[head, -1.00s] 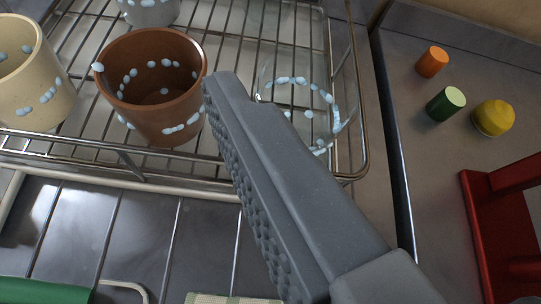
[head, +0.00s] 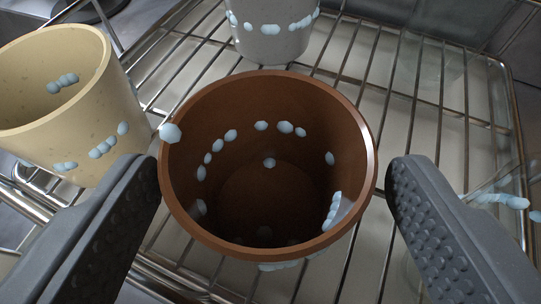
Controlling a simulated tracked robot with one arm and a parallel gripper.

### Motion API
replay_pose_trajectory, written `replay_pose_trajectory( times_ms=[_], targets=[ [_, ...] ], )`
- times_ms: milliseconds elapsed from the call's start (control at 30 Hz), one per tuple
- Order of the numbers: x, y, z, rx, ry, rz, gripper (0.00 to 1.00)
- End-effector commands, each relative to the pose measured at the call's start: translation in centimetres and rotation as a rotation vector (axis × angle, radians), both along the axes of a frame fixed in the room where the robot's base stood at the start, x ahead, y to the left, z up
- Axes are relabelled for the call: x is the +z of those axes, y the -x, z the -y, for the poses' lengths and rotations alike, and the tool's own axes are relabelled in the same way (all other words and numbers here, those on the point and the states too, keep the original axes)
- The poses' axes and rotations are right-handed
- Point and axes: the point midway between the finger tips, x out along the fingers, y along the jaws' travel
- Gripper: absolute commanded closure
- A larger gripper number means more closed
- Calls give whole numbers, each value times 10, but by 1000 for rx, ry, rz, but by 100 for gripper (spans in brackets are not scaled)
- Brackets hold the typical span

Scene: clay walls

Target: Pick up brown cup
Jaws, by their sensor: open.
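The brown cup (head: 290,245) stands upright on the wire rack in the middle of the head view, its open mouth towards me. Pale blue droplets cling to its inner wall and rim. My gripper (head: 272,185) is open, with one dark grey finger on the left of the cup and the other on the right. The left finger's tip is close beside the rim; I cannot tell whether it touches. A small gap shows between the rim and the right finger. Nothing is held.
A cream cup (head: 60,110) stands close on the left, near the left finger. A grey cup (head: 270,38) stands behind the brown one. A clear glass (head: 505,190) is partly in view at the right.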

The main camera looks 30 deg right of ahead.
Motion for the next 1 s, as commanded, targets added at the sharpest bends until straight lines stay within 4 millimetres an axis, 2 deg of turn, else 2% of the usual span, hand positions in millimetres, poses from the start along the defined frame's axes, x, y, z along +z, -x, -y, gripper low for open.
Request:
replay_pose_trajectory(
  times_ms=[167,500,767,900,1000],
  targets=[
    [-4,-8,4,0,1,2,28],
    [-21,-41,17,2,-2,-1,28],
    [-21,-43,19,2,-1,0,28],
    [-21,-43,19,2,-1,0,64],
    [-20,-43,19,2,0,-1,64]
  ],
)
